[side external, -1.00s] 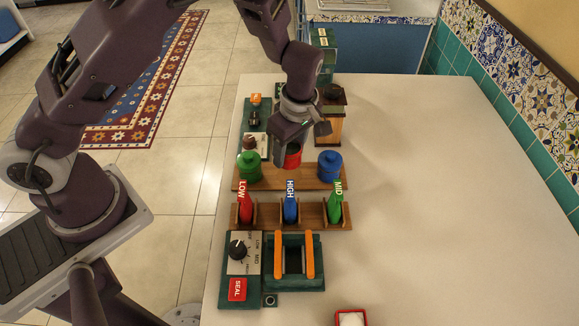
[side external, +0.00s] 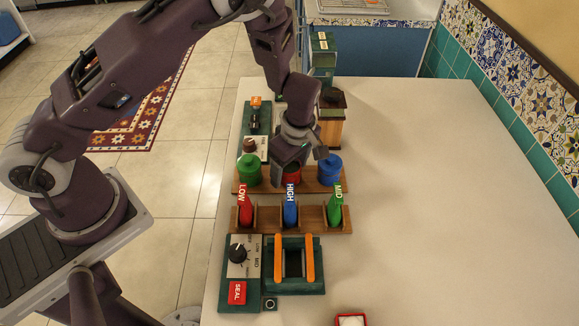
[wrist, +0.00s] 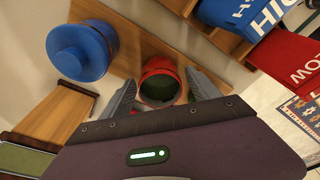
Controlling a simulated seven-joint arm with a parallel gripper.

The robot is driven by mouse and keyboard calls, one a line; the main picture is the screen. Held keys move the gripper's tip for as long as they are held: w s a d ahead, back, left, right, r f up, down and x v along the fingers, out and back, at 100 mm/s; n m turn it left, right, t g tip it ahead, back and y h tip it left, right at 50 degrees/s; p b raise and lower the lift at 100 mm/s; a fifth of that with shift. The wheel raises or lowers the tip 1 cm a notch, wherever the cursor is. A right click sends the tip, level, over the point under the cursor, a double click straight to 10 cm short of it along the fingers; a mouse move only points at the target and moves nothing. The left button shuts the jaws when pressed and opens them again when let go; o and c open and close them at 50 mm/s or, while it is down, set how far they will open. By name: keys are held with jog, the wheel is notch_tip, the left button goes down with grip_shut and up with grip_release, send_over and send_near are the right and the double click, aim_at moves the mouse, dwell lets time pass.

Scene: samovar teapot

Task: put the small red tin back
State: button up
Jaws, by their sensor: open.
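The small red tin (side external: 291,174) stands at the middle place of the wooden rack (side external: 313,187), between a green tin (side external: 248,170) and a blue tin (side external: 329,169). My gripper (side external: 303,159) is over the red tin and hides its upper part in the side view. In the wrist view the red tin (wrist: 160,67) shows an open top with a dark green inside. It lies between my two spread fingers, one on each side. The blue tin (wrist: 82,50) is lidded and close to one finger. The tin's base contact is hard to see.
In front, a wooden holder (side external: 268,226) carries red LOW, blue HIGH and green MID pieces. Nearer are a dial panel with a red SEAL label (side external: 237,292) and a green frame with orange bars (side external: 308,258). A wooden box (side external: 331,130) stands behind. The table's right side is clear.

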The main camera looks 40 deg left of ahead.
jog(key=shift+r, duration=0.1)
jog(key=s+d+r+m+h, duration=0.1)
jog(key=s+r+m, duration=0.1)
jog(key=r, duration=0.8)
jog(key=s+r+m+h, duration=0.1)
jog(key=s+r+m, duration=0.1)
jog(key=r, duration=0.8)
jog(key=s+a+r+m+t, duration=0.2)
jog(key=s+r+m, duration=0.3)
jog(key=s+m, duration=0.2)
jog(key=s+a+r+m+t, duration=0.3)
jog(key=s+r+m, duration=0.3)
jog(key=s, duration=0.6)
jog(key=shift+s+m+t, duration=0.25)
jog(key=shift+m+t, duration=0.05)
jog(key=shift+m, duration=0.2)
